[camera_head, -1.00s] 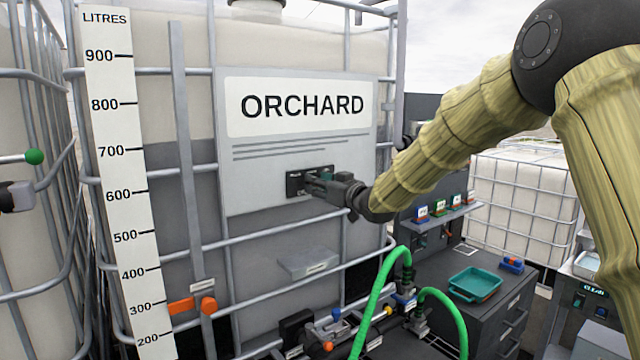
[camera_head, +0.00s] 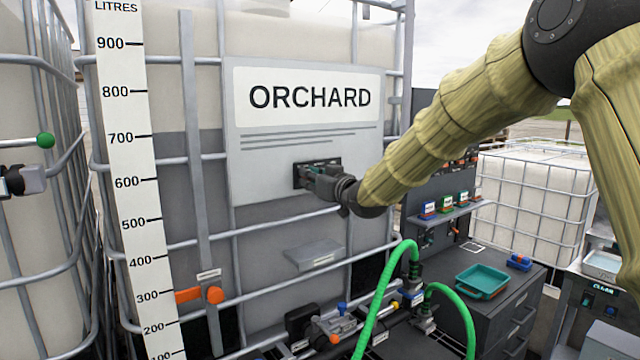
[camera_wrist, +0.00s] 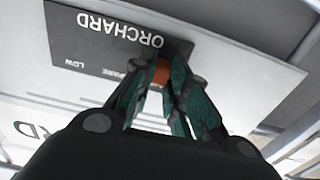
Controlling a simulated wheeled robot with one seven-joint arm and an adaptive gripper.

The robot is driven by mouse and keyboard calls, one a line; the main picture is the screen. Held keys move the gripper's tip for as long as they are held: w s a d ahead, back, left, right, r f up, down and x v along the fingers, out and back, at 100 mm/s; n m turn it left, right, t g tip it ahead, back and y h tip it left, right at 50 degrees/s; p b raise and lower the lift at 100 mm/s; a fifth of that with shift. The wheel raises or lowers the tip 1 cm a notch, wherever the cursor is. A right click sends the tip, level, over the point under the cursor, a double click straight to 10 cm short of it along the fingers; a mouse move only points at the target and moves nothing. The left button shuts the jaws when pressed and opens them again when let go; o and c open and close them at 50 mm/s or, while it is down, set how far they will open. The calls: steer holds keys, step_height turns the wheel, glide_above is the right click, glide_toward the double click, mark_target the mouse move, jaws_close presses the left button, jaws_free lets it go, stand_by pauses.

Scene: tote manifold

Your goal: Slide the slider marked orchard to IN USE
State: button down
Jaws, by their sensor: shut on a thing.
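The slider's dark plate (camera_head: 334,163) is fixed low on the white ORCHARD sign (camera_head: 237,182) on the tote. My gripper (camera_head: 312,174) is at the plate. In the wrist view my gripper's green fingers (camera_wrist: 163,85) are shut on an orange-brown slider knob (camera_wrist: 161,72), near the end of the plate below the word ORCHARD. The fingers hide part of the markings, and I cannot read IN USE.
A white litre scale (camera_head: 133,200) stands left of the sign. Metal cage bars (camera_head: 270,223) cross the tote around it. A small grey ledge (camera_head: 314,254) juts out below. Green hoses (camera_head: 385,300) and a dark cabinet with a teal tray (camera_head: 482,281) are at lower right.

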steer(key=shift+a, duration=0.1)
steer(key=c, duration=1.4)
jaws_free()
steer(key=shift+s+a, duration=0.1)
steer(key=shift+s, duration=0.1)
steer(key=v, duration=1.2)
steer(key=shift+w, duration=0.1)
